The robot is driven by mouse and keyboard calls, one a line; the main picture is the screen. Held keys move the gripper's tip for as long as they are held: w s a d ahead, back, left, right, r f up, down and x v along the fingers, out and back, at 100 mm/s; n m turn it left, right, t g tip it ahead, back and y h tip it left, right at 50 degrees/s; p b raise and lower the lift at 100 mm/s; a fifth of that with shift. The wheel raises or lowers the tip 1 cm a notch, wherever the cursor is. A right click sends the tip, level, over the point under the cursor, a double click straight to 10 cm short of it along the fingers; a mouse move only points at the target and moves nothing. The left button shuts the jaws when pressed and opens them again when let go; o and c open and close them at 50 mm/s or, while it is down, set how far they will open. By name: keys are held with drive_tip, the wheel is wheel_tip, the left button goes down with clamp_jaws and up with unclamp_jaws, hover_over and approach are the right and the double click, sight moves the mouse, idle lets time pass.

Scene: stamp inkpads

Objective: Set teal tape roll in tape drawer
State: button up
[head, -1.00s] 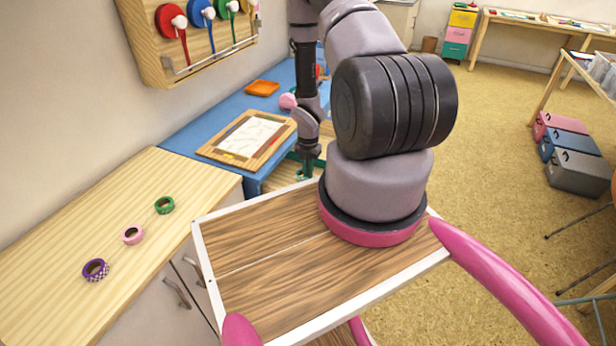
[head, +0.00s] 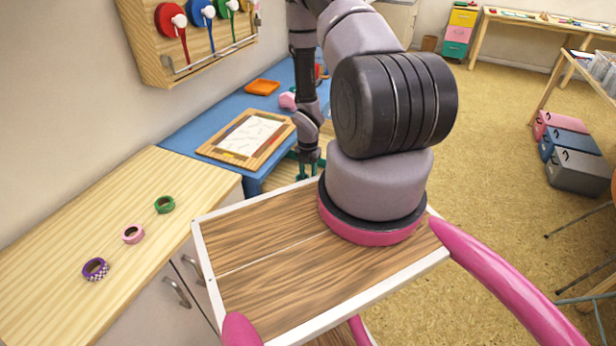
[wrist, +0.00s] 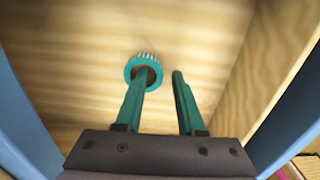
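A teal tape roll (wrist: 132,66) with a pale striped edge lies in a light wooden, walled space in the wrist view. My gripper (wrist: 162,74) has teal fingers that stand apart over this space. The left fingertip overlaps the roll's hole; I cannot tell whether it is inside the ring or just above it. The right finger is clear of the roll, with bare wood beyond it. In the head view my gripper (head: 308,170) points down beside the blue table, partly hidden by my arm. The roll is not visible there. I see no label naming the drawer.
A wooden wall (wrist: 262,75) rises close to the right of my fingers. The blue table (head: 190,132) holds a framed board (head: 222,152) and an orange tray (head: 262,87). Purple (head: 95,269), pink (head: 133,233) and green (head: 165,204) tape rolls sit on the wooden counter (head: 60,240).

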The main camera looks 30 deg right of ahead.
wheel_tip(320, 180, up, 12)
idle(0.4)
drive_tip(key=a+r+m+t+h, duration=0.15)
drive_tip(key=r+m, duration=0.55)
drive_tip(key=r, duration=0.9)
drive_tip(key=a+r+m+t, duration=0.2)
drive_tip(key=r+m, duration=0.6)
drive_tip(key=r, duration=0.8)
drive_tip(key=s+a+r+m+t+y, duration=0.1)
drive_tip(key=s+a+r+m+t, duration=0.1)
drive_tip(key=s+a+r+m, duration=0.3)
drive_tip(key=s+a+r+m+t+y, duration=0.1)
drive_tip(key=s+a+r+m+y, duration=0.1)
drive_tip(key=s+a+r+m, duration=0.4)
drive_tip(key=s+r+m, duration=0.3)
drive_tip(key=s+r, duration=0.4)
drive_tip(key=r, duration=0.1)
drive_tip(key=shift+r+m+t, duration=0.15)
drive_tip(key=shift+m+t, duration=0.2)
drive_tip(key=shift+m, duration=0.05)
